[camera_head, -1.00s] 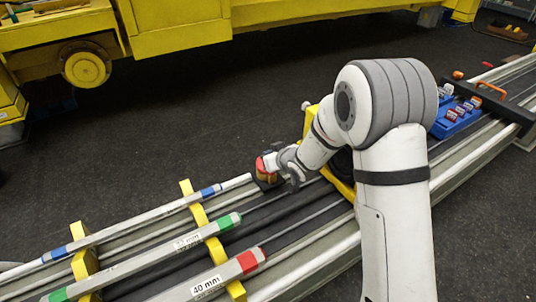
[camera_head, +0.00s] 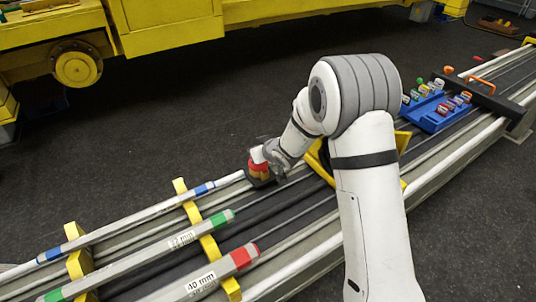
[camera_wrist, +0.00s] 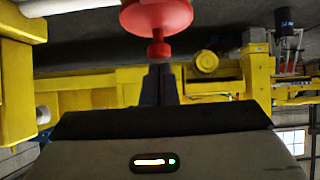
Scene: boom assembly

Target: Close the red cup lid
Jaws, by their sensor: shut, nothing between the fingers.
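The red cup (camera_head: 259,167) stands on a dark base on the rail assembly, left of my arm in the head view. A small white part shows at its top, and my gripper partly hides it. In the wrist view a red round piece with a small knob (camera_wrist: 158,18), seemingly the lid, is at the top edge, just beyond my fingertips. My gripper (camera_wrist: 159,70) is shut and empty, its fingers close to the knob. I cannot tell whether they touch. My gripper (camera_head: 268,152) also shows right beside the cup top in the head view.
Long tubes with blue, green and red bands lie in yellow holders (camera_head: 207,232) at the lower left. A blue tray (camera_head: 436,117) with small coloured pieces and a black bar with an orange handle (camera_head: 481,88) are at the right. Dark floor lies behind the rails.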

